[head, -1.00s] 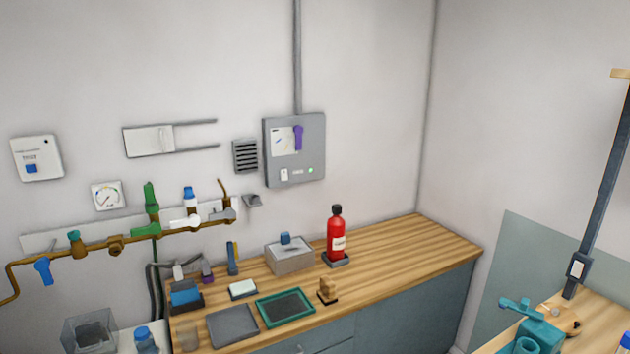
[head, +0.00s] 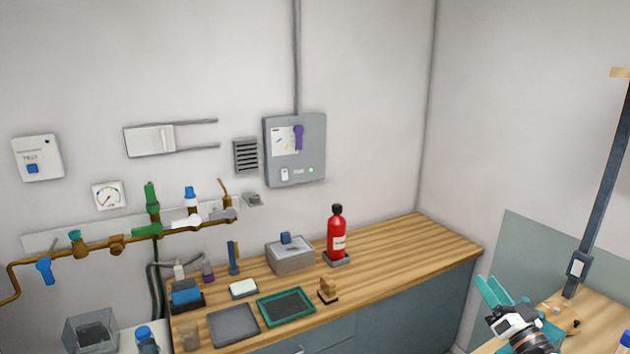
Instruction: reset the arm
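My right gripper (head: 487,283) shows at the lower right in the head view. It has teal fingers on a white and black body, and the fingers point up and to the left. The two fingers lie close together in the picture, so I cannot tell whether they are open or shut. I see nothing held between them. The gripper is in front of a teal fixture (head: 552,334) on the right wooden bench and hides most of it. My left gripper is not in view. I cannot make out any glass rods.
A wooden counter (head: 400,243) along the wall carries a red bottle (head: 337,232), a grey box (head: 290,259), a green-rimmed tray (head: 286,307) and a grey tray (head: 233,325). The counter's right part is clear. A dark post (head: 605,180) rises from the right bench. Brass pipes (head: 180,229) run along the wall.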

